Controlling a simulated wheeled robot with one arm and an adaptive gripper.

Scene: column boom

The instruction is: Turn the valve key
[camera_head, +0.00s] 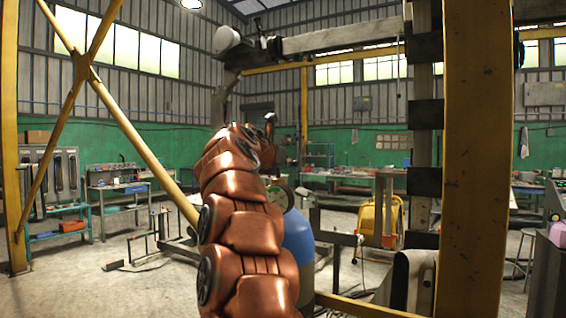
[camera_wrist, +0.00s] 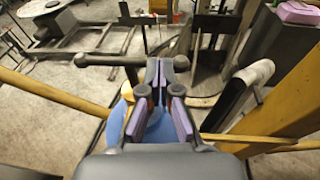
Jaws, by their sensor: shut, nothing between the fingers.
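My gripper (camera_wrist: 160,68) is in the middle of the wrist view, its purple-padded fingers meeting at the tips with nothing between them. In the head view my copper-coloured arm hides most of it; a dark finger tip (camera_head: 270,122) shows above the arm. A dark bar with a rounded end (camera_wrist: 108,61), possibly the valve key, lies just left of the fingertips in the wrist view. I cannot tell whether they touch. A blue cylinder (camera_head: 298,242) stands behind my arm in the head view, with a round greenish fitting (camera_head: 281,197) near its top. Its blue surface (camera_wrist: 117,122) shows below the fingers in the wrist view.
A thick yellow post (camera_head: 474,160) stands close on the right. A yellow diagonal brace (camera_head: 135,140) crosses the left side. A yellow machine (camera_head: 380,219) and workbenches (camera_head: 118,200) stand farther back. Open concrete floor (camera_head: 85,280) lies at the left.

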